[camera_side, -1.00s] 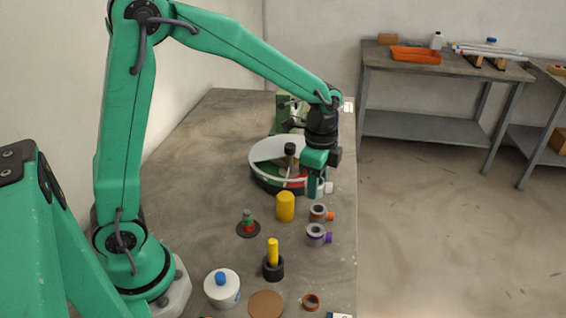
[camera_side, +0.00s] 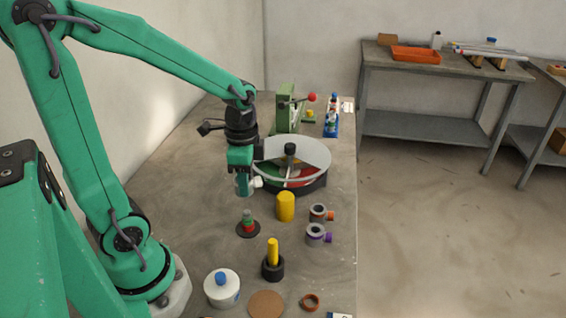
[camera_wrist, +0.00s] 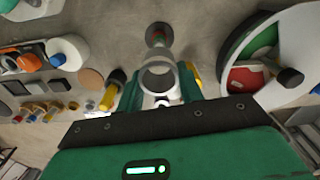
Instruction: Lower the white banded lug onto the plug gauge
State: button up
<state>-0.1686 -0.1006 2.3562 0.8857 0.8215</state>
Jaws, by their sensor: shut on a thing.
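My gripper (camera_side: 244,187) is shut on the white banded lug (camera_side: 256,182), a ring with a white stub on its side. In the wrist view the lug's pale ring (camera_wrist: 157,74) sits between the green fingers, its hole open to the camera. The plug gauge (camera_side: 248,222), a short red and green post on a dark round foot, stands upright on the bench below the lug. In the wrist view the gauge (camera_wrist: 158,36) shows just beyond the ring, not inside it. The lug hangs clear above the gauge.
A yellow cylinder (camera_side: 285,206) stands right of the gauge. A yellow peg in a black base (camera_side: 272,266) is in front. An orange-stub lug (camera_side: 318,213) and a purple-stub lug (camera_side: 315,236) lie further right. A round covered turntable (camera_side: 313,157) stands behind.

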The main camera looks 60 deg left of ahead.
jog(key=shift+f, duration=0.15)
send_over(249, 212)
jog(key=shift+f, duration=2.35)
jog(key=shift+f, duration=3.5)
jog(key=o, duration=1.2)
jog(key=shift+o, duration=0.2)
jog(key=shift+r, duration=4.5)
